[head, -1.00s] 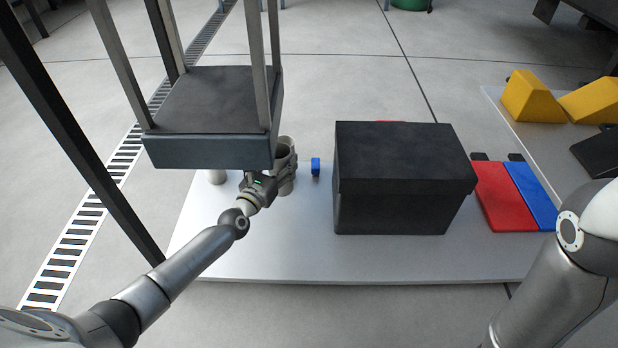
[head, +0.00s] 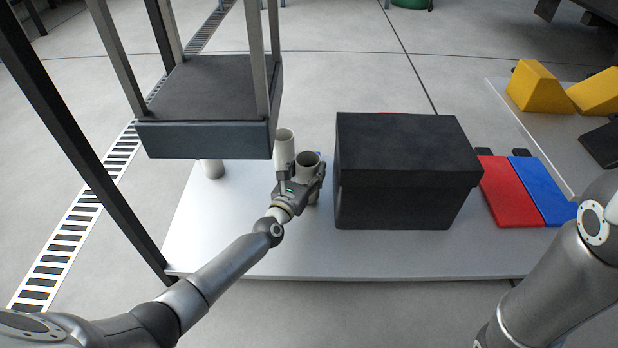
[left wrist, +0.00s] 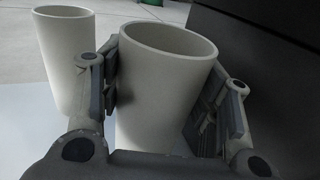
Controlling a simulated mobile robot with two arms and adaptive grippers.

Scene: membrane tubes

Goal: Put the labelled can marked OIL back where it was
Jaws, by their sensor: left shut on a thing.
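My left gripper (head: 304,184) is shut on a pale, open-topped can (head: 307,163) and holds it upright, just left of the black box. In the left wrist view the same can (left wrist: 160,90) stands between the two finger pads, and its inside looks empty. No OIL label shows on the sides in view. A second pale can (head: 284,146) stands close to the left of the held one, apart from it, and also shows in the left wrist view (left wrist: 69,65). A third pale cylinder (head: 213,169) is partly hidden by the dark raised platform. My right gripper is out of view.
A large black box (head: 395,203) stands right of the held can. A dark raised platform (head: 205,140) on posts overhangs the left of the pale board (head: 225,225). Red (head: 510,195) and blue (head: 545,192) panels lie at right. The front of the board is clear.

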